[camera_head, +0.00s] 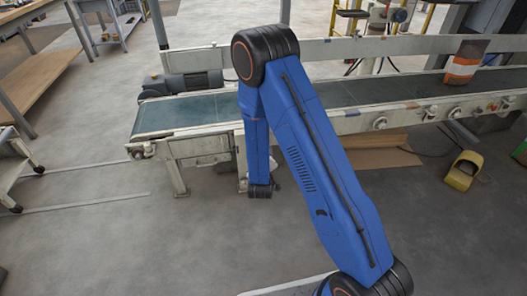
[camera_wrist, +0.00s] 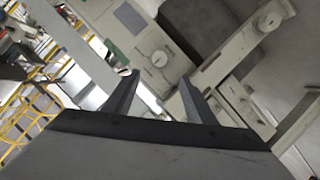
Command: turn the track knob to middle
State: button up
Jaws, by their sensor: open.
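Several round pale knobs sit on the front rail of the conveyor. One knob (camera_head: 380,122) is right of my blue arm in the head view, and another knob (camera_head: 455,113) is farther right. I cannot tell which is the track knob, and no labels or pointer positions are readable. My gripper (camera_wrist: 158,82) is open and empty, apart from the knobs.
The conveyor (camera_head: 185,112) has a dark green belt and carries an orange and white bag (camera_head: 464,63) at the right. The grey floor in front is mostly clear.

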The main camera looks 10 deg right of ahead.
jog(key=shift+v, duration=1.7)
jog(key=shift+w, duration=0.1)
notch_tip(320, 180, up, 11)
jog(key=m+g+y, duration=0.2)
jog(key=g+y, duration=0.1)
jog(key=s+d+r+m+g+y, duration=0.1)
jog(key=s+d+r+g+y, duration=0.1)
jog(key=s+r, duration=0.95)
jog(key=s+d+r+g, duration=0.1)
jog(key=s+d+r, duration=0.2)
jog(key=s, duration=0.6)
jog(key=s+d+r+m+g+h, duration=0.1)
jog(key=s+d+r+g, duration=0.1)
jog(key=s, duration=0.8)
jog(key=s+d+r+m+g, duration=0.1)
jog(key=s+d+r, duration=0.3)
jog(key=s, duration=0.6)
notch_tip(320, 180, up, 2)
jog(key=shift+d, duration=0.4)
